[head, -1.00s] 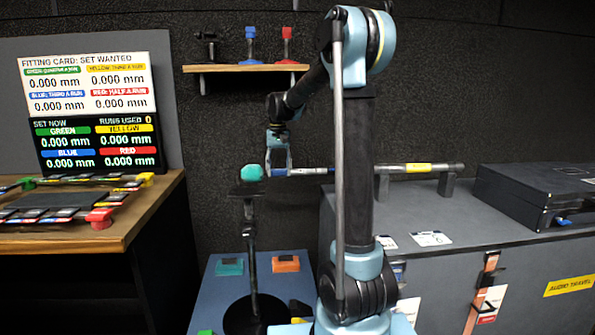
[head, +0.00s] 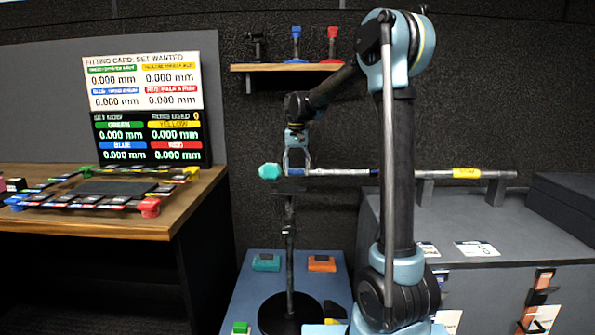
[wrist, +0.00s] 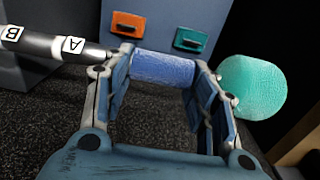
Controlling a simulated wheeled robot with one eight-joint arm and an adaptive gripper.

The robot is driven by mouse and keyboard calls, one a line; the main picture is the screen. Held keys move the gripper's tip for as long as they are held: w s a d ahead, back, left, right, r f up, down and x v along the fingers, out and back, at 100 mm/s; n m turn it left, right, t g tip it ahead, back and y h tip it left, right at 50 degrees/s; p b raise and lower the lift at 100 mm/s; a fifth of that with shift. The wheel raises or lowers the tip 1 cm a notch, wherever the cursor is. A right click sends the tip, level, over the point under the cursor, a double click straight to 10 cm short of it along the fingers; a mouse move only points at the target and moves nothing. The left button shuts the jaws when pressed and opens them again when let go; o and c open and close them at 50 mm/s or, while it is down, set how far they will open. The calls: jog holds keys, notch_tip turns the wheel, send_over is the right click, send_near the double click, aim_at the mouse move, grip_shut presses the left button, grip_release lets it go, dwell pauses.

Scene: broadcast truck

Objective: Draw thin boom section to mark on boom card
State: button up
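The boom lies level across the head view. Its thick grey tube (head: 420,173) carries a yellow tag (head: 466,173), and its paler thin section (head: 340,172) runs left to a teal ball end (head: 270,171). My gripper (head: 297,165) is at the thin section beside the ball. In the wrist view its fingers meet both ends of a blue sleeve (wrist: 163,69) and appear shut on it. The ball (wrist: 252,92) is outside the right finger. White labels A (wrist: 74,44) and B (wrist: 13,35) show left of the fingers. Two small white cards (head: 476,248) lie on the grey case top.
A black stand (head: 290,240) rises just under the boom, right of the ball. A blue panel holds a teal block (head: 266,262) and an orange block (head: 321,263). A wooden desk (head: 190,190) with a display board (head: 150,110) is left. A shelf (head: 270,68) hangs behind.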

dwell(0.3)
notch_tip(320, 180, up, 12)
dwell(0.6)
